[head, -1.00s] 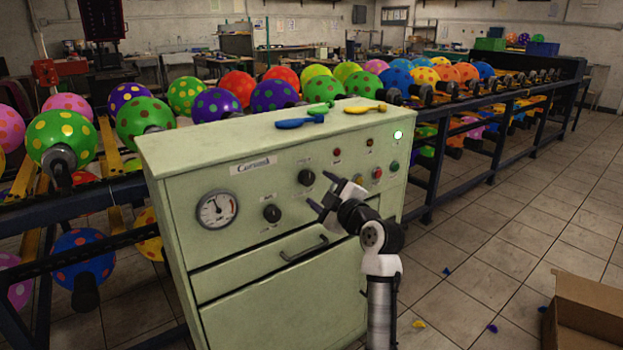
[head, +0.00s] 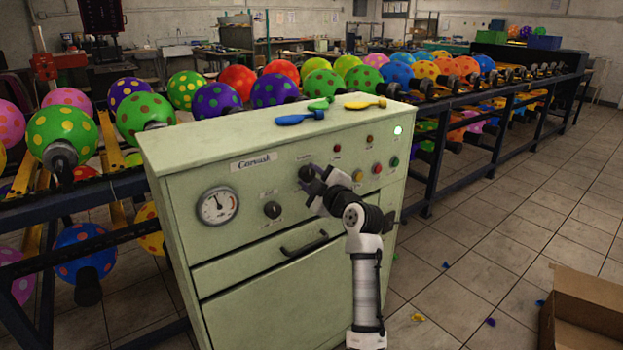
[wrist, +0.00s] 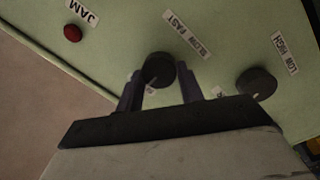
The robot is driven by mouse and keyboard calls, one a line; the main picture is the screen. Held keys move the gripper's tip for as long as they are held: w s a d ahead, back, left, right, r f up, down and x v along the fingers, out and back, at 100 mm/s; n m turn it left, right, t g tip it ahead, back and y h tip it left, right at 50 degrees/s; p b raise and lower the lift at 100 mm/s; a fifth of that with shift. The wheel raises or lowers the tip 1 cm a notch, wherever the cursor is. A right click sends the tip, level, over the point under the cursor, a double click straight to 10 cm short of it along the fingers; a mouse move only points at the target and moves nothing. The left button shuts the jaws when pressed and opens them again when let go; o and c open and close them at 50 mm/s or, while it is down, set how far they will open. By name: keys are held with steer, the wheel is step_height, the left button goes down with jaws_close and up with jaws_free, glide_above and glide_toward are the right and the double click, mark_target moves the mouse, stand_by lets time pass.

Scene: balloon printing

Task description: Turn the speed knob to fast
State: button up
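The speed knob is a round black knob (head: 305,173) on the upper front of the pale green machine (head: 275,275). In the wrist view, the same knob (wrist: 158,69) sits below an upside-down "SLOW FAST" label (wrist: 187,34). My gripper (head: 313,184) is at this knob, with one finger on each side of it in the wrist view. The fingers are apart, and small gaps seem to show beside the knob; firm contact cannot be made out.
A second black knob (head: 272,210), labelled low/high in the wrist view, is to the lower left. A red jam light (wrist: 72,33) and coloured buttons (head: 377,168) are nearby. A gauge (head: 217,206) and drawer handle (head: 305,245) also sit on the front. Balloons (head: 285,117) lie on top.

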steer(key=shift+c, duration=0.7)
